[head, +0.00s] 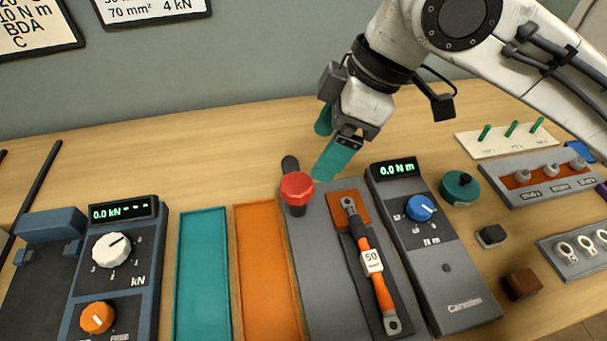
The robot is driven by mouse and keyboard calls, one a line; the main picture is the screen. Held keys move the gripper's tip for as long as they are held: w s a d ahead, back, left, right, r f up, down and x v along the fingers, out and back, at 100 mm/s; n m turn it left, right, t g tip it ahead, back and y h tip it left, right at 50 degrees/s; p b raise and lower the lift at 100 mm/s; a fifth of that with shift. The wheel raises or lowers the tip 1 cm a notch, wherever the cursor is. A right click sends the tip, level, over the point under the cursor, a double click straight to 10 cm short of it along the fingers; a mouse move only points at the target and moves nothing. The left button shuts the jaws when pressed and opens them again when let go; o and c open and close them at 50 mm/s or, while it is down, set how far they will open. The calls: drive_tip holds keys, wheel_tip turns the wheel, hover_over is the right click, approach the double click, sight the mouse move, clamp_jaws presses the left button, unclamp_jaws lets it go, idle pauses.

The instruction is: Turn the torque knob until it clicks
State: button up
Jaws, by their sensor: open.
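A red lobed knob (297,188) sits on a dark post at the far end of a grey fixture plate (312,290). On the plate lies an orange-handled torque wrench (372,262) marked 50. To its right, a dark meter (455,285) reads 0.0 N m and carries a blue knob (421,208) above the letters N m. My gripper (323,155) has teal fingers and is open and empty. Its nearer fingertip is just above and right of the red knob; I cannot tell whether they touch. The farther finger is partly hidden behind the gripper body.
At left stands a blue-grey kN unit (128,262) with white and orange knobs. A teal tray (202,275) and an orange tray (266,275) lie beside the plate. A round teal object (460,188), small blocks and racks sit at right. The table behind the trays is clear.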

sight(300, 183)
drive_tip(key=b+x, duration=0.1)
drive_tip(key=x, duration=0.8)
drive_tip(key=c, duration=1.5)
